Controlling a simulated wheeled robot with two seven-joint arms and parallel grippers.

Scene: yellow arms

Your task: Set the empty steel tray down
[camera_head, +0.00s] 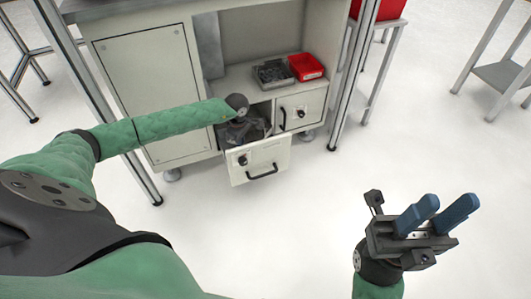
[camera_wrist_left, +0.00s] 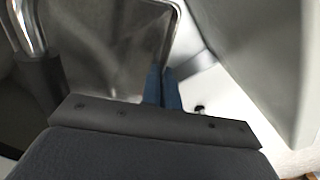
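The steel tray (camera_wrist_left: 115,35) fills much of the left wrist view as a grey metal surface with a bright rim. My left gripper (camera_wrist_left: 163,88) has its blue fingers close together at that rim, and they look shut on it. In the head view my left arm reaches to the open drawer (camera_head: 260,160) of the cabinet. The left fingers are hidden there, and only dark grey metal shows in the drawer opening. My right gripper (camera_head: 437,214) is open and empty above the floor, with its blue fingers apart.
A grey metal container (camera_head: 272,74) with dark contents and a red bin (camera_head: 306,67) stand on the ledge above the drawers. Metal posts (camera_head: 353,75) frame the cabinet. The floor in front is clear.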

